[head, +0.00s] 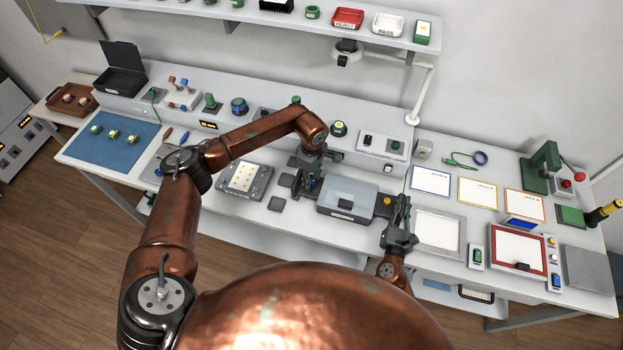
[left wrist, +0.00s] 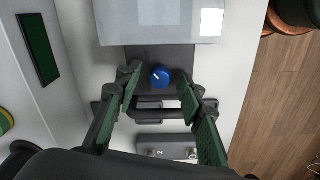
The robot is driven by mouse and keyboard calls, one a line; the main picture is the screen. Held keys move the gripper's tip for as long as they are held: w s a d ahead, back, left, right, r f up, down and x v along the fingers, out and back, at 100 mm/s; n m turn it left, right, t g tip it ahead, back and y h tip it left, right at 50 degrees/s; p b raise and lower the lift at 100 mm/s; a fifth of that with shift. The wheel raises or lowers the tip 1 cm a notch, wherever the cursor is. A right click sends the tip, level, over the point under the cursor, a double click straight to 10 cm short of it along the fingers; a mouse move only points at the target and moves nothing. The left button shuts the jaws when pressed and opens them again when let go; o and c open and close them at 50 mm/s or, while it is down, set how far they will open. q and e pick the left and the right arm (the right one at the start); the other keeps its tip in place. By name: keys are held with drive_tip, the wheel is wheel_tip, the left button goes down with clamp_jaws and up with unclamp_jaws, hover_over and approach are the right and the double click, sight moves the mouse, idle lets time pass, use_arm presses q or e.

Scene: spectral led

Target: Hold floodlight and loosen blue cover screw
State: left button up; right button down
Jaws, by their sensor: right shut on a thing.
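The grey floodlight (head: 347,192) lies on the bench, with a dark end plate on each side. A yellow knob (head: 386,202) sits at its right end. The blue cover screw (left wrist: 160,77) is on the left end plate, seen from above in the left wrist view. My left gripper (head: 309,182) is over that end; its green-padded fingers (left wrist: 164,90) are open on either side of the screw, apart from it. My right gripper (head: 399,212) is shut at the floodlight's right end; the exact contact is hidden in the head view.
A white-topped grey tray (head: 438,232) is to the right. A shelf (head: 260,19) runs above the bench's back.

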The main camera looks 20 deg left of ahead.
use_arm(q)
clamp_jaws()
idle(0.5)
drive_tip(key=n, duration=0.3)
drive_tip(key=shift+n, duration=0.4)
drive_tip(key=n, duration=0.3)
drive_tip(key=shift+n, duration=0.3)
drive_tip(key=n, duration=1.2)
drive_tip(key=shift+n, duration=0.4)
